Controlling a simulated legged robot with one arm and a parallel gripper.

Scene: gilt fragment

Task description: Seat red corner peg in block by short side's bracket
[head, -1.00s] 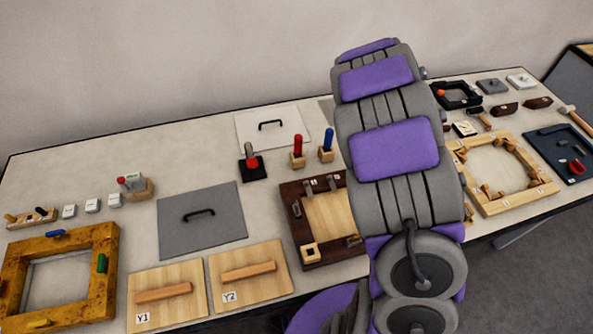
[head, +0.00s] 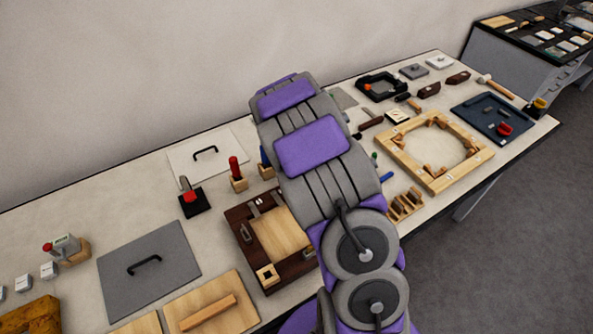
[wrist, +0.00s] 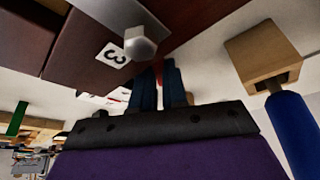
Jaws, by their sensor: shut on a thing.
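The red peg (head: 234,166) stands upright in its small wooden block (head: 239,184) behind the dark wooden frame (head: 246,238). Metal brackets sit on that frame, and a pale corner block with a square hole (head: 267,275) is at its near corner. A sliver of red shows by the fingertips; what is held is mostly hidden. In the head view my arm hides the gripper.
A blue peg (wrist: 290,130) with its wooden block (wrist: 262,55) is close at the right in the wrist view. A black base with a red top (head: 191,198) and a grey lidded panel (head: 150,265) lie left.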

